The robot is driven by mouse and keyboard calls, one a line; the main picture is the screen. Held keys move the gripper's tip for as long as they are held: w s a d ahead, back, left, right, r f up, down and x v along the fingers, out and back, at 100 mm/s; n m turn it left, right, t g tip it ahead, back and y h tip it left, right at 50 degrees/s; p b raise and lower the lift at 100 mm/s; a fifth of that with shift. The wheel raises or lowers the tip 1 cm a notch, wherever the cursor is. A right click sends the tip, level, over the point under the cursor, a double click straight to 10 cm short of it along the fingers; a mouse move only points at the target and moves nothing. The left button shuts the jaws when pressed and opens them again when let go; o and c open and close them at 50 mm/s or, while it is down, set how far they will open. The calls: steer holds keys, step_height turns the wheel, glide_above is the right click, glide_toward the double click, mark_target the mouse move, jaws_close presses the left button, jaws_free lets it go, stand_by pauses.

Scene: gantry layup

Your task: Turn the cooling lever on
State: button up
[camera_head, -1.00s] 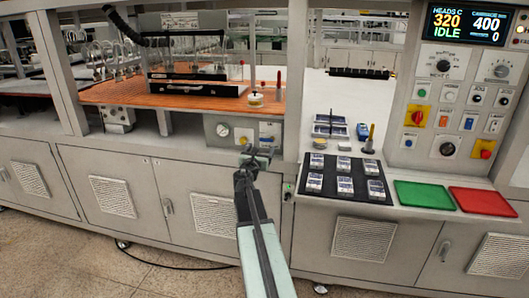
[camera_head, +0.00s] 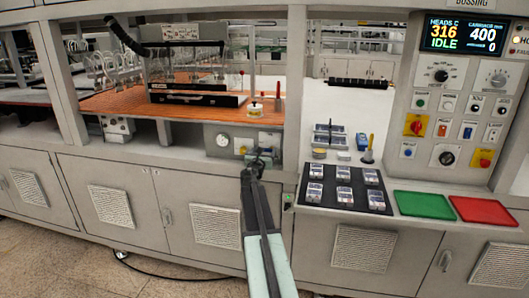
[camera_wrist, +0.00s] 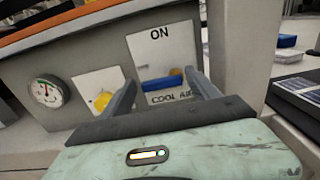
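The cooling lever (camera_wrist: 162,82) is a blue bar lying roughly horizontal on a white plate. "ON" is printed above it and "COOL AIR" below it. My gripper (camera_wrist: 160,78) is open in the wrist view, with one finger to the left of the blue lever and one to its right. I cannot tell whether a finger touches the lever. In the head view my gripper (camera_head: 262,156) is in front of the small valve panel (camera_head: 209,132) under the orange bench and hides part of it.
Left of the blue lever are a yellow handle (camera_wrist: 102,101) on its own white plate and a round gauge (camera_wrist: 46,91). A grey post (camera_wrist: 232,60) stands close on the right. A black mat (camera_head: 312,201) with several small packs, a green tray (camera_head: 424,204) and a red tray (camera_head: 484,209) lie further right.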

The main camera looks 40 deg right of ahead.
steer(key=shift+w, duration=0.1)
steer(key=c, duration=0.9)
steer(key=shift+r+m, duration=0.1)
steer(key=shift+m, duration=0.2)
steer(key=m, duration=0.3)
steer(key=shift+r+p, duration=0.35)
steer(key=shift+p, duration=0.05)
steer(key=m, duration=0.3)
steer(key=s+m, duration=0.1)
steer(key=m, duration=0.1)
steer(key=shift+d+r+p, duration=0.2)
steer(key=shift+r+p, duration=0.05)
steer(key=shift+p, duration=0.05)
steer(key=m, duration=0.4)
steer(key=shift+s+d+r+m, duration=0.15)
steer(key=shift+s+d+m, duration=0.1)
steer(key=shift+s+m, duration=0.1)
steer(key=shift+s+d+m, duration=0.15)
steer(key=shift+s+m, duration=0.05)
steer(key=shift+m, duration=0.95)
steer(key=shift+s+d+m, duration=0.15)
steer(key=shift+m, duration=0.95)
